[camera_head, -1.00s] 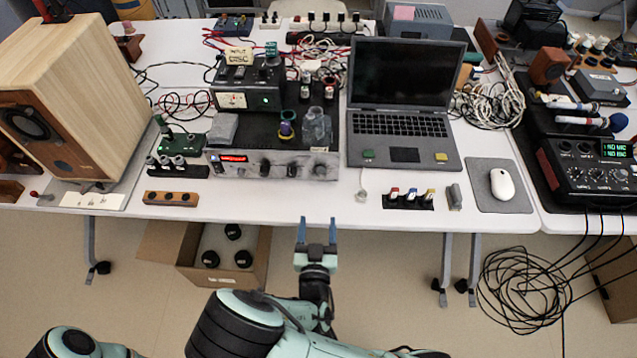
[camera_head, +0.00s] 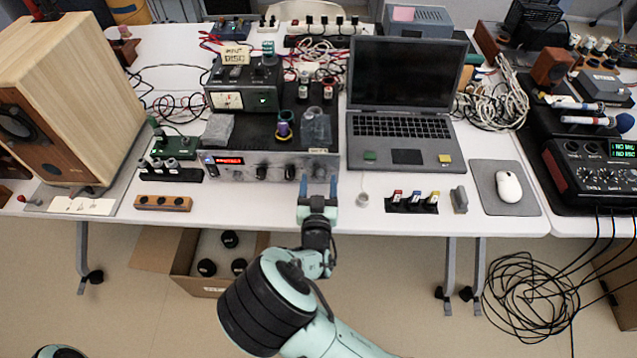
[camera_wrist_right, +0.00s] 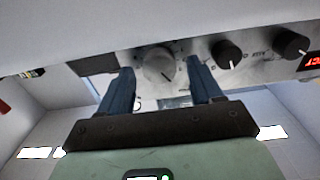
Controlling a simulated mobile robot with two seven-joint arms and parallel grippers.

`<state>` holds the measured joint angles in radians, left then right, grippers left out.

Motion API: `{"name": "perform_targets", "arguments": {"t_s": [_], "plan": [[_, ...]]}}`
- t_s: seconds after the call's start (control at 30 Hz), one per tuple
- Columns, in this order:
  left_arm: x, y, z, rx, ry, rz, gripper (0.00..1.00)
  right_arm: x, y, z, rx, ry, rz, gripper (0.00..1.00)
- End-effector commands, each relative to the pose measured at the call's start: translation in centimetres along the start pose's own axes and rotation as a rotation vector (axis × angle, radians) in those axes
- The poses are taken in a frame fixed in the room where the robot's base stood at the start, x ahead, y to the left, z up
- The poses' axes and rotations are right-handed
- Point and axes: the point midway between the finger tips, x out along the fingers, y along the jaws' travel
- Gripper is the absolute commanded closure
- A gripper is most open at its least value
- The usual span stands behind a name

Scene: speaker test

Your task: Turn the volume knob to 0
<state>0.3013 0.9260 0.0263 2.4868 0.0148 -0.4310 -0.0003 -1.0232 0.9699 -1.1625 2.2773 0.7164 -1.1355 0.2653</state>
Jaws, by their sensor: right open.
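The amplifier front panel (camera_head: 230,174) is silver with a red lit display and stands at the table's front edge. In the right wrist view, a large silver knob (camera_wrist_right: 160,65) with a dark pointer line shows between my fingertips; I cannot tell whether they touch it. Two black knobs (camera_wrist_right: 228,54) (camera_wrist_right: 291,43) sit to its right there; in the head view they show left of my gripper. The labels are too small to read. My right gripper (camera_head: 319,184) is open and empty, pointing at the panel's right end. My left gripper is out of view.
A laptop (camera_head: 405,115) stands right of the amplifier. A wooden block with dark knobs (camera_head: 163,203) and a strip of coloured switches (camera_head: 411,202) lie near the front edge. A large wooden speaker (camera_head: 95,75) stands at left. An open cardboard box (camera_head: 190,265) is under the table.

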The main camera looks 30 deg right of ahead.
Motion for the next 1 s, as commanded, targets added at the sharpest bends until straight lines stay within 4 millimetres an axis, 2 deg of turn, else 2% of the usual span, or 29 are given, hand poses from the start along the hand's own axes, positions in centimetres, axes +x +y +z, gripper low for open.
{"name": "perform_targets", "arguments": {"t_s": [0.33,0.37,0.5,0.53,0.77,1.0], "plan": [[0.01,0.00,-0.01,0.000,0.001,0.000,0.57,0.46,-0.01,0.00,0.000,0.000,0.000,0.35],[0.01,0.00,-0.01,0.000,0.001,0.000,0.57,0.45,-0.01,0.00,0.000,0.000,0.000,0.42],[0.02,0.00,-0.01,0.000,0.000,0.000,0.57,0.44,-0.01,0.00,0.000,0.000,0.000,0.87],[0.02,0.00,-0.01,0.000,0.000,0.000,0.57,0.44,-0.01,0.00,0.000,0.000,0.000,0.91],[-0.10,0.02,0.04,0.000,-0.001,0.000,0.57,0.42,-0.02,-0.03,-0.012,0.000,0.000,0.91],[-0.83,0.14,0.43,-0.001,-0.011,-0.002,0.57,0.43,-0.03,-0.18,-0.103,0.001,0.000,0.91]]}}
